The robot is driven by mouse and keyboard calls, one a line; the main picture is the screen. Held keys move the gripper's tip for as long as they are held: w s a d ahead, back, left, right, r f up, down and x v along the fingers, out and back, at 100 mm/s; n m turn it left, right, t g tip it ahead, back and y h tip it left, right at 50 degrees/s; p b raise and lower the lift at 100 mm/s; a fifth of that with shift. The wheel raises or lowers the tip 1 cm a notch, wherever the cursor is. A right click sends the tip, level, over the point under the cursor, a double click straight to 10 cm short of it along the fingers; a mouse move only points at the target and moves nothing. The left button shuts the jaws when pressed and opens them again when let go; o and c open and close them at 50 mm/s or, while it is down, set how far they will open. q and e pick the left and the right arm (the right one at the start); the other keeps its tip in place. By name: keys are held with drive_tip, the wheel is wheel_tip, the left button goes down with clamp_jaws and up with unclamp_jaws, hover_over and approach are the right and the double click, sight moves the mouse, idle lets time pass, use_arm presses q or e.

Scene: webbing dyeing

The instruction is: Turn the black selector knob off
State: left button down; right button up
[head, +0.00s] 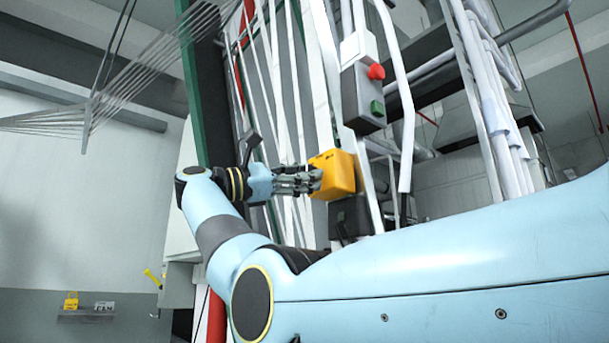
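The yellow box (340,174) is fixed on the machine frame in the middle of the head view. My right gripper (318,181) reaches it from the left, with its grey fingers pointing right and their tips at the box's left face. The fingers lie close together in this view, and I cannot tell whether they are shut or have something between them. I cannot make out the black selector knob; the fingertips cover part of the box face. My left gripper is not in view.
A grey control box with a red button (376,72) and a green button (377,108) hangs above right of the yellow box. White webbing strands and pipes run close around the gripper. A shelf (86,316) with a yellow padlock-shaped item is at lower left.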

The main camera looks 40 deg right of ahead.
drive_tip(key=shift+o, duration=1.4)
drive_tip(key=v, duration=0.7)
drive_tip(key=shift+a, duration=0.25)
